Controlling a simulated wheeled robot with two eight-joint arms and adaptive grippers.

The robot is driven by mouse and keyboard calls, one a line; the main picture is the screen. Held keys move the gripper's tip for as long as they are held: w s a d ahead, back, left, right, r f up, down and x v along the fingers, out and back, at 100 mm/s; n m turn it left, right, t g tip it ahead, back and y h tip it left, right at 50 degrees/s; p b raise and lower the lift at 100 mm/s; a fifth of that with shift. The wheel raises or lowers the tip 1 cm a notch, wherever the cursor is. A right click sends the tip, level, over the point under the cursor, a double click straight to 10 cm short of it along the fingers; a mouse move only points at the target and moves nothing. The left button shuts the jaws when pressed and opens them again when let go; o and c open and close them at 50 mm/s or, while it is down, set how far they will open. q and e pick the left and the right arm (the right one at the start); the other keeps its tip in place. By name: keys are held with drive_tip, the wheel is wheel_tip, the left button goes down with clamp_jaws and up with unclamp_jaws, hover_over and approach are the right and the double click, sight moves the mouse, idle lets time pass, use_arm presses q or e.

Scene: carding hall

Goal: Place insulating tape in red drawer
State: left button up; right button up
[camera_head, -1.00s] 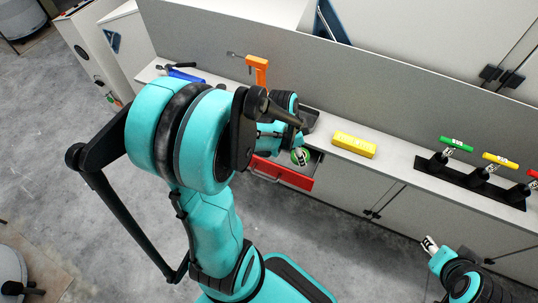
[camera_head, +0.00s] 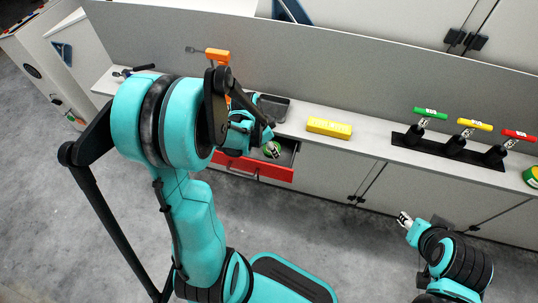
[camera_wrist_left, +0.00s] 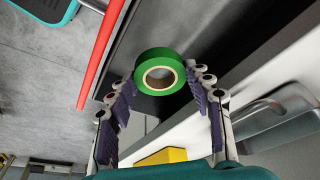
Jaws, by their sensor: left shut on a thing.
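The red drawer (camera_head: 275,173) is pulled open under the counter, its grey inside showing; its red front edge also shows in the left wrist view (camera_wrist_left: 103,50). The insulating tape, a green roll (camera_wrist_left: 160,71) with a pale core, sits between the fingertips of my left gripper (camera_wrist_left: 163,75). This gripper is shut on the roll, over the open drawer in the head view (camera_head: 273,150). How far the roll is above the drawer floor is hard to tell. My right gripper (camera_head: 404,219) is at the lower right, away from the drawer; its fingers are too small to judge.
On the counter (camera_head: 372,143) are a dark tray (camera_head: 270,107), a yellow box (camera_head: 329,127), an orange tool (camera_head: 217,55) and a black rack (camera_head: 440,150) with green, yellow and red handles. Another green roll (camera_head: 532,177) is at the right edge. A grey panel stands behind.

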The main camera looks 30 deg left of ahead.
sight(269, 153)
use_arm(q)
wheel_tip(269, 153, down, 4)
drive_tip(key=shift+a+f+b, duration=0.15)
drive_tip(key=shift+b, duration=1)
drive_tip(key=shift+f, duration=0.1)
drive_tip(key=o, duration=0.7)
